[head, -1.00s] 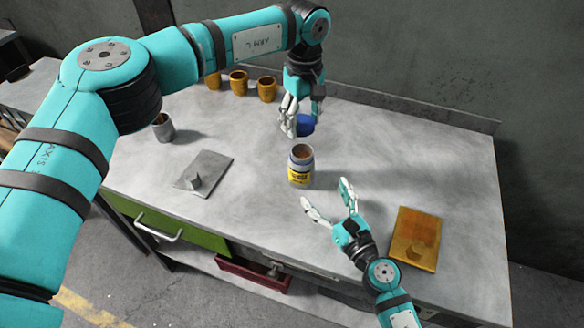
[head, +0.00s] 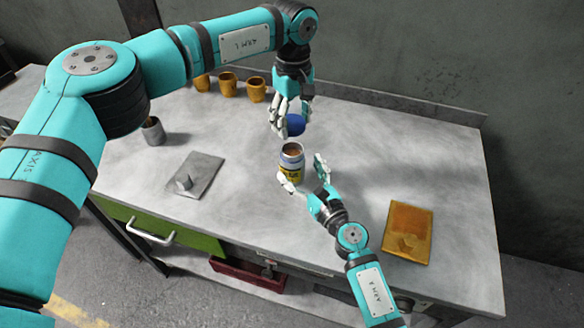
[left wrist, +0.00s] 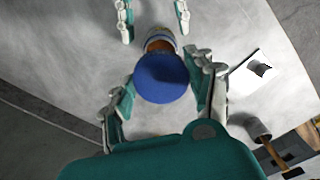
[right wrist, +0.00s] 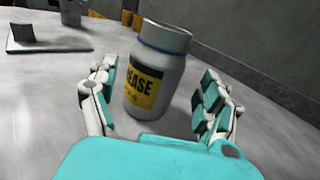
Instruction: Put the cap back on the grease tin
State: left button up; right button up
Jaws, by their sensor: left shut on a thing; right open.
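The grease tin (head: 291,160) stands upright and open on the bench, its brown contents showing at the top. It is pale with a yellow label, and it stands large in the right wrist view (right wrist: 157,72). The blue cap (head: 296,125) is in my left gripper (head: 287,122), which is shut on it just behind the tin and above the bench. In the left wrist view the cap (left wrist: 162,78) partly covers the tin's mouth. My right gripper (head: 305,175) is open, with its fingers on either side of the tin's lower part; no contact can be made out.
A grey plate with a small block (head: 193,175) lies to the left, and an orange plate (head: 408,232) to the right. Several yellow cups (head: 227,85) stand along the back. A grey cup (head: 153,132) is at left.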

jog(key=shift+x, duration=1.85)
jog(key=c, duration=1.6)
pick_arm(q)
send_over(295, 155)
jog(key=shift+f, duration=2.4)
